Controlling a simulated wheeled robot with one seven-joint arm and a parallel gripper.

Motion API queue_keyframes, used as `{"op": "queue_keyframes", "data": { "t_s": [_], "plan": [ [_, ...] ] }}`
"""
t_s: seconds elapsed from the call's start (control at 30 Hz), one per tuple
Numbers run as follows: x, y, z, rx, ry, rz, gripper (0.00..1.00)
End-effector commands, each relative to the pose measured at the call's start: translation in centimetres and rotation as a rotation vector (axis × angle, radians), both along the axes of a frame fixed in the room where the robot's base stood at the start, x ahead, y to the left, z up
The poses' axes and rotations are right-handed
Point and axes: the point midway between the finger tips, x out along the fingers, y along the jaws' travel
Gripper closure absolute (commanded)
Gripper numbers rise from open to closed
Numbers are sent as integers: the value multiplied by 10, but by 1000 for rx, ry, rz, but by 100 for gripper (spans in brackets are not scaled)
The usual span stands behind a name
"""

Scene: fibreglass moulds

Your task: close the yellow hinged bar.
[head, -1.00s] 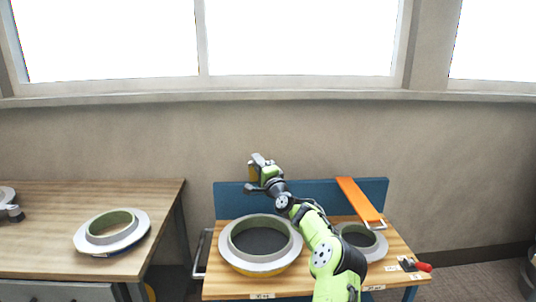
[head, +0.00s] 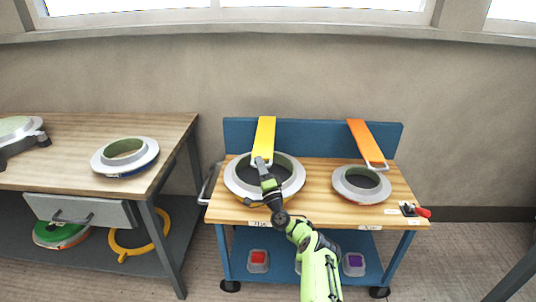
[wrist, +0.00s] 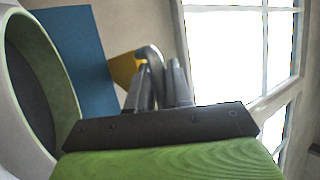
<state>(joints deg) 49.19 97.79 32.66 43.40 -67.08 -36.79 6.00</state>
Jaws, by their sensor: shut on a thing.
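The yellow hinged bar (head: 264,138) runs from the blue back panel (head: 310,138) forward and down, its near end over the back part of the left round mould (head: 290,191). My gripper (head: 261,163) is at the bar's near end. In the wrist view the bar (wrist: 123,70) shows as a yellow patch behind the fingers (wrist: 160,88), which are shut on its grey curved handle (wrist: 150,56). The gripper hides part of the handle and of the mould's opening. I cannot tell whether the bar touches the mould.
An orange bar (head: 365,142) slopes down to the smaller right mould (head: 361,196). A red-handled clamp (head: 414,210) sits at the bench's right front corner. A wooden table (head: 60,165) with other moulds stands left. Open wood (head: 318,190) lies between the two bench moulds.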

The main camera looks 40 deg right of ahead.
Motion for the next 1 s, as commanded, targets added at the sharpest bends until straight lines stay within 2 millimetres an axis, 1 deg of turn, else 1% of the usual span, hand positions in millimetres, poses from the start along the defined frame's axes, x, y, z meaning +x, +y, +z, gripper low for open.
{"op": "queue_keyframes", "data": {
  "t_s": [0.03, 0.1, 0.47, 0.5, 0.6, 0.87, 0.97, 1.0],
  "plan": [
    [2, 7, -8, 5, 11, 17, 100],
    [2, 10, -10, 5, 13, 18, 100],
    [3, 11, -15, 6, 19, 20, 100],
    [3, 11, -15, 6, 19, 20, 76],
    [3, 11, -15, 6, 20, 19, 61],
    [2, 8, -10, 4, 11, 10, 60],
    [-4, 9, -13, 4, 13, 11, 60],
    [-9, 10, -15, 4, 14, 11, 60]
  ]
}}
